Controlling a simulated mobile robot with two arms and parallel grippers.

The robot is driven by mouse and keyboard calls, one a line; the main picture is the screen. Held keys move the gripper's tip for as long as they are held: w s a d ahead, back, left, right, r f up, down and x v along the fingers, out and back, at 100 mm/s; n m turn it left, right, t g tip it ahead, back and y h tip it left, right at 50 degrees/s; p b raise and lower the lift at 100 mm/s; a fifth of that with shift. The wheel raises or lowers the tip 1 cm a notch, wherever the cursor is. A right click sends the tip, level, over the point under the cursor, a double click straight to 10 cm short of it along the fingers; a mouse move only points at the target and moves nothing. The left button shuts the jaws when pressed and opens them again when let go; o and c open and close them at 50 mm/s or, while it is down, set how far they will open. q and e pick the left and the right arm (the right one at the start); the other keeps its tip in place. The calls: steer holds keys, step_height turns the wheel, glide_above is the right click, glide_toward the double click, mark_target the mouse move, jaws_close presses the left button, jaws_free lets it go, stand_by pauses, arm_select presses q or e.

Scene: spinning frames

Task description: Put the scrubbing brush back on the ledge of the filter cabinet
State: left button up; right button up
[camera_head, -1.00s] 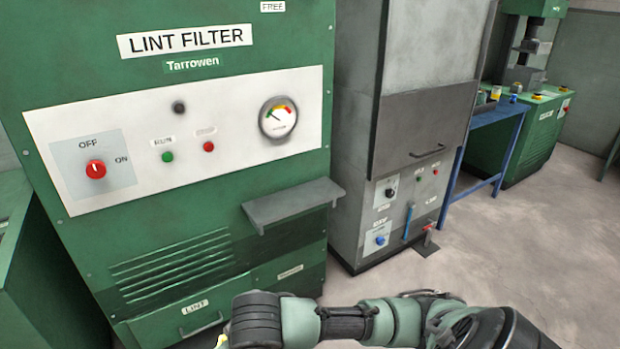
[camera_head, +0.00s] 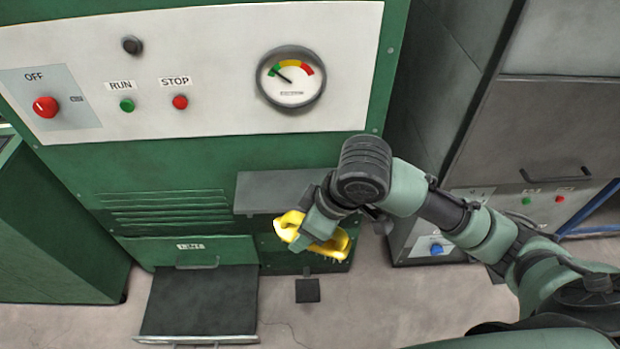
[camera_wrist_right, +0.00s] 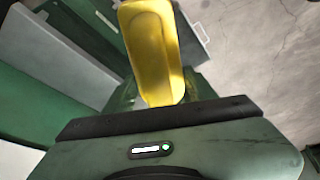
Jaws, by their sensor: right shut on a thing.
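The scrubbing brush (camera_head: 331,246) is yellow, with short bristles on its underside. My right gripper (camera_head: 304,229) is shut on it, just in front of and below the ledge (camera_head: 272,190). The yellow brush body (camera_wrist_right: 155,50) fills the top middle of the right wrist view, between the fingers of my right gripper (camera_wrist_right: 160,98). The grey ledge juts from the front of the green filter cabinet (camera_head: 200,160); its visible top is bare. My right arm hides the ledge's right end. My left gripper is not in view.
A lint drawer or flap (camera_head: 200,300) lies low at the cabinet's front. A grey cabinet (camera_head: 540,130) stands to the right, behind my right arm. A green machine (camera_head: 50,230) is at the left. Bare floor (camera_head: 300,325) shows in front.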

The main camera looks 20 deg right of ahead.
steer(key=shift+w+r+n, duration=0.2)
steer(key=shift+r+n, duration=0.2)
steer(key=shift+r, duration=0.05)
steer(key=w+d+p, duration=0.2)
steer(key=w+d, duration=0.2)
steer(key=w, duration=1.4)
steer(key=f, duration=0.6)
steer(key=shift+d+f+p, duration=0.2)
steer(key=shift+d+p, duration=0.15)
steer(key=shift+p, duration=0.05)
steer(key=shift+w+f, duration=0.2)
steer(key=shift+w, duration=0.05)
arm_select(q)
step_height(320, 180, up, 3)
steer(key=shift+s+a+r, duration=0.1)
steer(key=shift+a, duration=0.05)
arm_select(e)
steer(key=shift+f, duration=0.1)
steer(key=shift+f, duration=0.1)
steer(key=o, duration=1.2)
steer(key=shift+d, duration=0.1)
